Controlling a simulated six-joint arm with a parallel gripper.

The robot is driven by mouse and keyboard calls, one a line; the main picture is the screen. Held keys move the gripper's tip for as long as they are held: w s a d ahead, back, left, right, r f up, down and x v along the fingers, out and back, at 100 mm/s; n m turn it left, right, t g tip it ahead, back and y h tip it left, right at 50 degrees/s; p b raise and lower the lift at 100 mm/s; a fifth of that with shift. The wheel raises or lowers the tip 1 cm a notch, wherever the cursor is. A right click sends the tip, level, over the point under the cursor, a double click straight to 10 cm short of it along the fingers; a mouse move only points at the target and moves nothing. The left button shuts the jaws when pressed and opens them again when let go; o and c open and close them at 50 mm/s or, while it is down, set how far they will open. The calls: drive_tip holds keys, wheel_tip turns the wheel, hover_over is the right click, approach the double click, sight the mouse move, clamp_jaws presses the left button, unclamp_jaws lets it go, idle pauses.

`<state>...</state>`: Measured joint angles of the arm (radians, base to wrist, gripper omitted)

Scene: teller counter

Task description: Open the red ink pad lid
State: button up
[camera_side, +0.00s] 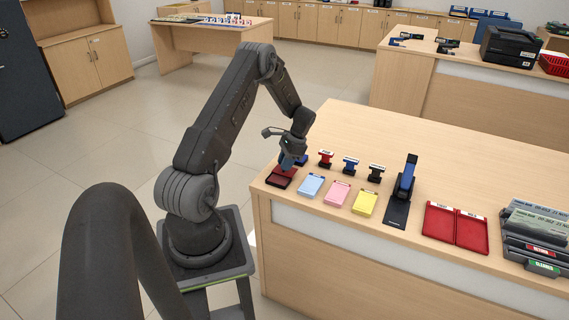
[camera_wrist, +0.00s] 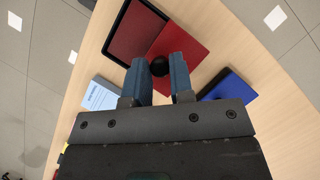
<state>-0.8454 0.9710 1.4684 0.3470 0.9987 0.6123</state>
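The red ink pad (camera_side: 281,178) is at the left end of the counter, just below my gripper (camera_side: 292,158) in the side view. In the wrist view its dark red pad (camera_wrist: 135,35) shows inside a black rim. A brighter red lid panel (camera_wrist: 193,37) lies beside the pad, to its right. A round black knob (camera_wrist: 159,66) shows between my blue fingertips (camera_wrist: 159,68). The fingers are apart, with a gap between them.
A light blue pad (camera_side: 311,186), a pink pad (camera_side: 337,193) and a yellow pad (camera_side: 365,203) line the front. Several stamps, including a red one (camera_side: 325,158), stand behind.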

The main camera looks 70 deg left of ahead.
drive_tip(key=o, duration=0.4)
drive_tip(key=v, duration=1.4)
drive_tip(key=shift+f, duration=0.1)
drive_tip(key=d+r+t+y, duration=0.1)
drive_tip(key=d+r+t, duration=0.1)
drive_tip(key=d+r, duration=0.75)
drive_tip(key=d+r+t+y, duration=0.1)
drive_tip(key=d+r+t, duration=0.1)
drive_tip(key=d+r, duration=0.75)
drive_tip(key=s+d+t+h, duration=0.1)
drive_tip(key=s+d+t, duration=0.2)
drive_tip(key=s+d, duration=0.4)
drive_tip(key=s+d+t+h, duration=0.1)
drive_tip(key=s+d+t, duration=0.2)
drive_tip(key=s+d, duration=0.4)
drive_tip(key=d, duration=0.6)
drive_tip(key=shift+s+f, duration=0.3)
drive_tip(key=shift+f, duration=0.1)
